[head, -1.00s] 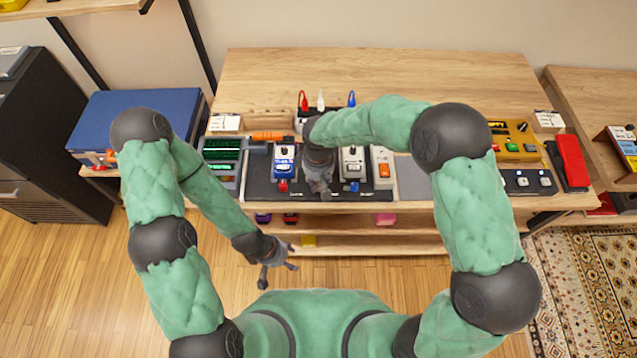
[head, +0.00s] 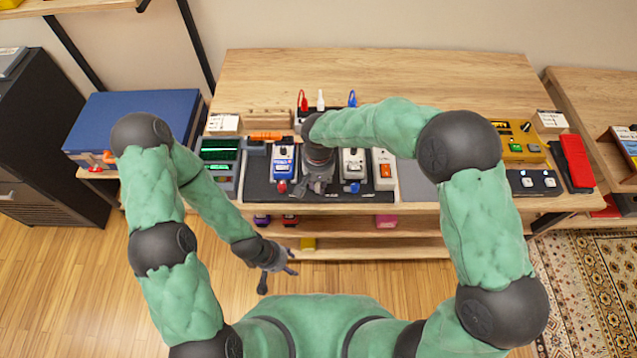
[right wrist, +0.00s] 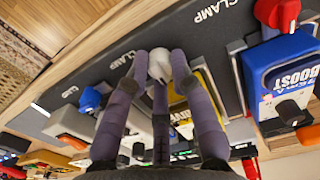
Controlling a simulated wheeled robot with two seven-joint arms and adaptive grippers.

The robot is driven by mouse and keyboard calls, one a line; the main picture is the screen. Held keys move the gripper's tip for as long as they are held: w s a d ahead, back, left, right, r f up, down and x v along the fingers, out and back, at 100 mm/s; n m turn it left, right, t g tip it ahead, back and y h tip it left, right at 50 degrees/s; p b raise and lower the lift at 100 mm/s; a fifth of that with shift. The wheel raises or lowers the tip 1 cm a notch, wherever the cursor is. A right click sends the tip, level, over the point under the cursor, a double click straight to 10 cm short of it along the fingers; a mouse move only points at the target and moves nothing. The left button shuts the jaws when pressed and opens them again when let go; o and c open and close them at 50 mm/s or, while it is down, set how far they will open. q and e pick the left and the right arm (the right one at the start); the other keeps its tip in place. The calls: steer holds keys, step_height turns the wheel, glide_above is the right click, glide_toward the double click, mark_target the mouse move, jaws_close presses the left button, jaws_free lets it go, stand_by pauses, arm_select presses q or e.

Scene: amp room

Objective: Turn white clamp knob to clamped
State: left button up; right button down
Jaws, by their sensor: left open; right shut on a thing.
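The white clamp knob (right wrist: 159,66) shows in the right wrist view between the fingertips of my right gripper (right wrist: 160,62). The fingers are shut around it. The printed word CLAMP lies beside it on the dark board, and part of the knob is covered by the fingers. In the head view my right gripper (head: 318,187) is at the front edge of the dark pedal board (head: 262,188), and it hides the knob there. My left gripper (head: 277,278) is open and empty, in front of the bench and away from the board.
A blue pedal (head: 284,160) with a red knob (head: 282,186) stands left of my right gripper. A white pedal (head: 353,163) with a blue knob (head: 353,187) stands to its right. A yellow pedal (right wrist: 205,85) is behind the fingers. The bench top (head: 400,80) behind is mostly clear.

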mark_target(318, 185)
stand_by(0.4)
steer(key=c, duration=1.1)
jaws_free()
steer(key=shift+o, duration=0.2)
steer(key=shift+r, duration=0.1)
step_height(318, 185, up, 12)
steer(key=shift+s+f, duration=0.1)
steer(key=shift+f, duration=0.1)
